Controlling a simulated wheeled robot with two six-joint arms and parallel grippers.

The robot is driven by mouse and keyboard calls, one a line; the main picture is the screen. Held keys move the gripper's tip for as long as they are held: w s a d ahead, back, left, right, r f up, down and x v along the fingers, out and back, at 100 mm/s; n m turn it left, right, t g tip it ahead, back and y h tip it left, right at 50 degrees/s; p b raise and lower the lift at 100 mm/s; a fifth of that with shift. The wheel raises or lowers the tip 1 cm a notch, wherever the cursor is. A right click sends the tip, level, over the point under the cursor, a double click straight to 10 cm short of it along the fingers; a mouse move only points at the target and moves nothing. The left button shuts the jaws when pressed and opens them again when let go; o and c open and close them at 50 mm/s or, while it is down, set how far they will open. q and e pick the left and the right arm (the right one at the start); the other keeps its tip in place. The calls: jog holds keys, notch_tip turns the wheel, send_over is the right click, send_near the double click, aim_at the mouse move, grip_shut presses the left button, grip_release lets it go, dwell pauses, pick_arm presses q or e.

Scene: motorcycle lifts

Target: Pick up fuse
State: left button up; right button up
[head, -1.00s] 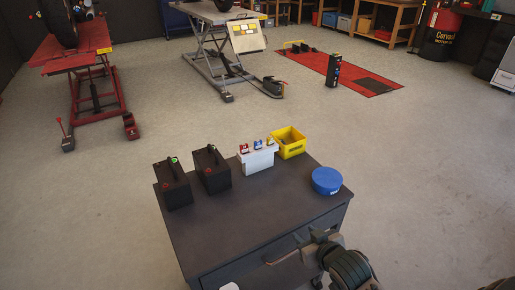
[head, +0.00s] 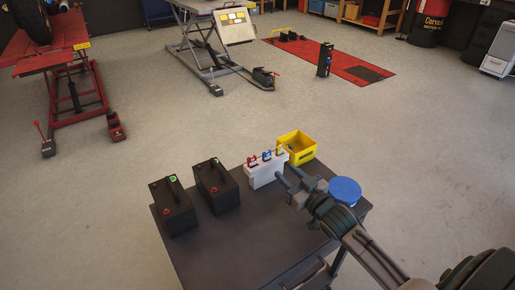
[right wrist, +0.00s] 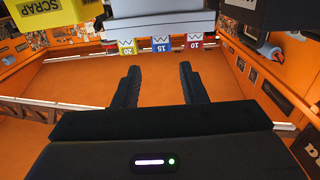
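Three fuses stand in a row on a white holder (head: 265,174) on the dark cart: red (head: 253,161), blue (head: 267,156) and yellow (head: 280,150). In the right wrist view they hang inverted under the holder (right wrist: 160,22): yellow marked 20 (right wrist: 126,48), blue marked 15 (right wrist: 161,45), red marked 10 (right wrist: 194,41). My right gripper (head: 287,175) is open and empty, just in front of the holder's right part. In the wrist view its fingers (right wrist: 158,85) point toward the row, with blue roughly between their lines. My left gripper is out of view.
Two black batteries (head: 173,207) (head: 216,187) stand left of the holder. A yellow bin (head: 297,147) marked SCRAP in the wrist view (right wrist: 42,14) is behind it, right. A blue round container (head: 345,190) sits right of my gripper. The cart's front top (head: 225,250) is clear.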

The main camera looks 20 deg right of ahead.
aim_at(268, 153)
jog(key=w, duration=0.2)
jog(key=w+b, duration=0.1)
jog(key=w, duration=0.1)
jog(key=w+a, duration=0.1)
jog(key=w, duration=0.1)
jog(key=shift+r, duration=0.1)
jog(key=w, duration=0.4)
jog(key=shift+w+a+r, duration=0.2)
jog(key=shift+w+a, duration=0.2)
jog(key=shift+w, duration=0.1)
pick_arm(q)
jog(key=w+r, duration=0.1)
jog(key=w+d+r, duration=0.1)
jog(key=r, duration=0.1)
pick_arm(e)
jog(key=c, duration=0.8)
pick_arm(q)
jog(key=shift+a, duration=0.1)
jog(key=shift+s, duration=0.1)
pick_arm(e)
jog(key=shift+r, duration=0.1)
